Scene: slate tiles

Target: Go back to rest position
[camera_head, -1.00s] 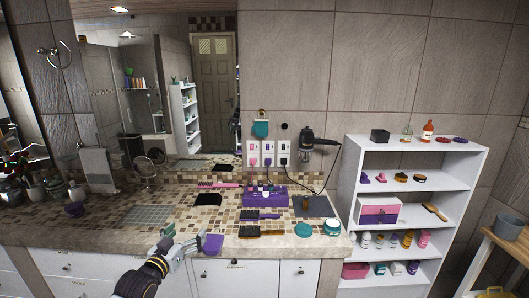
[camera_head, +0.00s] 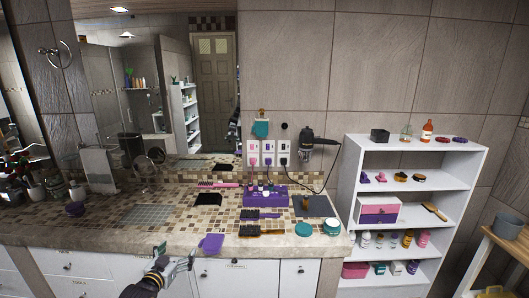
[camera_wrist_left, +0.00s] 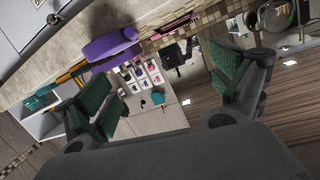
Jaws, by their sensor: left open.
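My left gripper (camera_head: 176,256) is in front of the counter's front edge, low in the head view. It is open and empty. Its two green-padded fingers stand wide apart in the left wrist view (camera_wrist_left: 165,92). A purple flat object (camera_head: 210,243) lies at the counter's front edge just right of the gripper, apart from it. It also shows in the left wrist view (camera_wrist_left: 112,46), beyond the fingers. My right gripper is not in view.
The tiled counter (camera_head: 110,236) carries a purple organizer (camera_head: 266,197), brushes, a teal jar (camera_head: 332,227) and a grey mat (camera_head: 145,214). A white shelf (camera_head: 400,157) with several small items stands right. A hair dryer (camera_head: 306,144) hangs on the wall.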

